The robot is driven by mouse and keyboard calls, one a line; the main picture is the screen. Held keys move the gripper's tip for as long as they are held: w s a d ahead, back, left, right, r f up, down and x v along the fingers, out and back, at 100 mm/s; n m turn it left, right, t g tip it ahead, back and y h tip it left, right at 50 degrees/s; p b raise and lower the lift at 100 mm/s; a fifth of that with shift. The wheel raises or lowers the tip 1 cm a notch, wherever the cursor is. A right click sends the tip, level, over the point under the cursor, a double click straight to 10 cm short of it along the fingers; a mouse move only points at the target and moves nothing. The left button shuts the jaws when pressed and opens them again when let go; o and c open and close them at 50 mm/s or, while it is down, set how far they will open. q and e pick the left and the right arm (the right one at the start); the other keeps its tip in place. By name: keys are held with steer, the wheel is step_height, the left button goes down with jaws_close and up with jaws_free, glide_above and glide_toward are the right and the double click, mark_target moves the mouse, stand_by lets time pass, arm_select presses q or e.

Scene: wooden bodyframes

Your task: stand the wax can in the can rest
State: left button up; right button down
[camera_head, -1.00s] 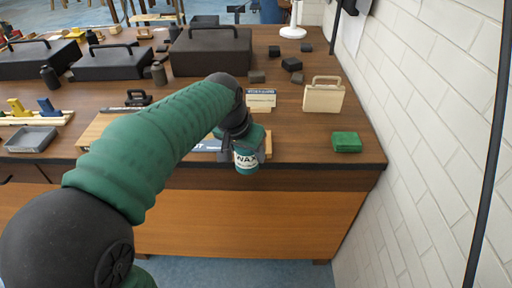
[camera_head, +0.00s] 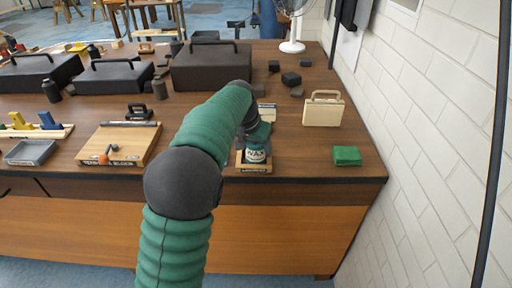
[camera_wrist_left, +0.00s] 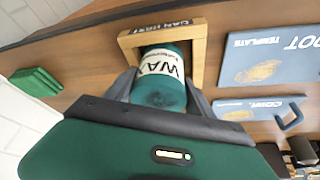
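The wax can (camera_head: 256,154) is green with a white WAX label and is upright or nearly so. The can rest (camera_head: 254,170) is a small wooden frame at the front edge of the bench. The can is over the rest's opening; I cannot tell whether its base touches the bottom. In the left wrist view the can (camera_wrist_left: 160,75) sits between the rest's wooden sides (camera_wrist_left: 198,62). My left gripper (camera_wrist_left: 160,92) has its dark fingers on both sides of the can and is shut on it. My right gripper is not in view.
A wooden board (camera_head: 118,145) lies left of my arm. Blue template boards (camera_wrist_left: 270,55) lie beside the rest. A white brick wall (camera_head: 430,110) bounds the right side.

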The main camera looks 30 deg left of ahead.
arm_select(q)
steer(key=shift+o, duration=1.4)
steer(key=shift+a+f, duration=0.15)
steer(key=shift+a, duration=0.35)
steer(key=shift+d, duration=0.4)
steer(key=shift+a+r, duration=0.15)
steer(key=shift+r, duration=0.05)
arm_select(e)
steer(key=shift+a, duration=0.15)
arm_select(q)
steer(key=a+p+v, duration=0.1)
steer(key=p+v, duration=0.1)
steer(key=v, duration=1)
steer(key=s+d+f+g, duration=0.1)
steer(key=s+d+f, duration=0.7)
steer(key=s+f, duration=0.2)
steer(key=s+d+f+m+g, duration=0.1)
steer(key=s+d+f, duration=0.8)
steer(key=f, duration=0.5)
steer(key=shift+s+f+m+h, duration=0.25)
steer(key=shift+s+m+h, duration=0.05)
steer(key=shift+s, duration=0.2)
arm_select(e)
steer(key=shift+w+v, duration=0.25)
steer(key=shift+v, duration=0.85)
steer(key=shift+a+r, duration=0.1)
